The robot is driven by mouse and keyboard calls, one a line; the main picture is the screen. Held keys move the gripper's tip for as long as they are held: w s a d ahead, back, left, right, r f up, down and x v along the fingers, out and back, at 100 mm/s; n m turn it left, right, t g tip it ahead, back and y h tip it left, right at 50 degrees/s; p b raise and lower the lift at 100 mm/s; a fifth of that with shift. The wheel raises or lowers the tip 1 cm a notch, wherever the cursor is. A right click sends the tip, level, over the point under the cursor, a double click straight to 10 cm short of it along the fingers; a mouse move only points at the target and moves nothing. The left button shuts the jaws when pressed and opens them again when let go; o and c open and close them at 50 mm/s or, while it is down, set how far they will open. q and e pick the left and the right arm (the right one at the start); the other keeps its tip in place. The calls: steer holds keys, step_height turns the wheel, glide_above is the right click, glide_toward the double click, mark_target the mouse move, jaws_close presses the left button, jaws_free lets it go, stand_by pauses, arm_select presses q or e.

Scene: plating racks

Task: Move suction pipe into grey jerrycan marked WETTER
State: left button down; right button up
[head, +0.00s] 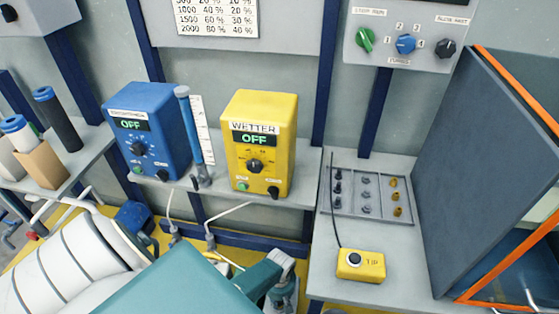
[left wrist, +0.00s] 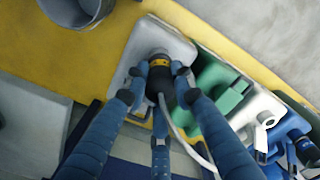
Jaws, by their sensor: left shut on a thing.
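My left gripper (left wrist: 160,82) shows its blue fingers closed around the black, yellow-banded head of the suction pipe (left wrist: 159,66) in the left wrist view. A pale hose trails from the head toward the lower right. The head is over a light grey jerrycan (left wrist: 172,38); whether the pipe is inside its opening cannot be told. No WETTER label shows on that can. My right gripper is not in view.
A green jerrycan (left wrist: 213,88), a white one (left wrist: 255,112) and a blue one (left wrist: 287,132) stand in a row to the right. A grey bucket (left wrist: 75,10) is at upper left. The yellow WETTER pump (head: 260,145) and blue pump (head: 150,130) sit on a shelf.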

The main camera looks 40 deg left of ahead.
arm_select(q)
steer(key=shift+f+b, duration=0.65)
steer(key=shift+f, duration=0.15)
steer(key=c, duration=1.4)
jaws_free()
steer(key=shift+o, duration=0.2)
step_height(320, 180, up, 12)
